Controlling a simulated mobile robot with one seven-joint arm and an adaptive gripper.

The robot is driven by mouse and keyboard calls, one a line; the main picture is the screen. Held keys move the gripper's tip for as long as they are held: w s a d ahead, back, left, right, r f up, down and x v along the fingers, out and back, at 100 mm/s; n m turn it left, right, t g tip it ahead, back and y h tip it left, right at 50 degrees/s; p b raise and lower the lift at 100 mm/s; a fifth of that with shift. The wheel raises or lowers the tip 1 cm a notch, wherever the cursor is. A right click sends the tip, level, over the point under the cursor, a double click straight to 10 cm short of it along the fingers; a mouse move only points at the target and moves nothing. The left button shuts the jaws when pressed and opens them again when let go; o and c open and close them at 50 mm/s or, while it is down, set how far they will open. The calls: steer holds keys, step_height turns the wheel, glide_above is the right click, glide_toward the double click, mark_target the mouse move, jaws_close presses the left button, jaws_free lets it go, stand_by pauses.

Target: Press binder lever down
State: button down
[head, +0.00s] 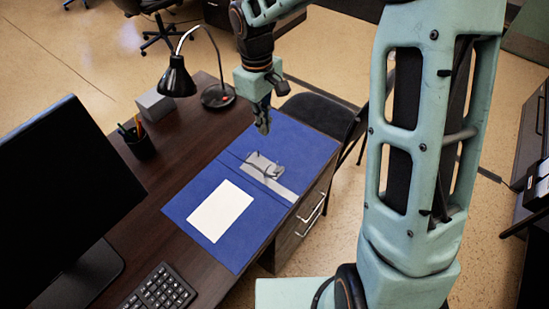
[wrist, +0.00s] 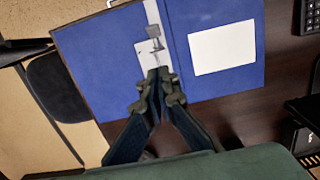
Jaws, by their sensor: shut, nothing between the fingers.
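A blue binder (head: 305,145) lies open and flat on the dark desk. Its metal mechanism (head: 263,166) sits on a pale strip near the spine, with thin curved rings. In the wrist view the mechanism shows a grey lever part (wrist: 153,31) just beyond my fingertips; its exact angle is hard to tell. My gripper (head: 263,127) points down above the binder, on the far side of the mechanism. In the wrist view my gripper (wrist: 160,73) has its fingertips together, with nothing between them. Whether they touch the mechanism is unclear.
A white sheet (head: 220,210) lies on one binder cover. A black desk lamp (head: 177,80), a grey box (head: 155,106) and a pen cup (head: 139,144) stand on the desk (head: 172,172). A monitor (head: 55,185) and keyboard (head: 160,288) are nearer. A dark chair (head: 315,108) stands beside the desk.

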glide_above(276, 169)
steer(key=w+a, duration=0.2)
steer(key=a, duration=0.1)
step_height(276, 169, down, 10)
steer(key=shift+s+d+f+p, duration=0.5)
steer(key=shift+s+d+f, duration=0.35)
steer(key=shift+d+f, duration=0.25)
steer(key=shift+s+d+f, duration=0.15)
steer(key=shift+d+f, duration=0.05)
steer(key=shift+f, duration=0.05)
steer(key=shift+d, duration=0.1)
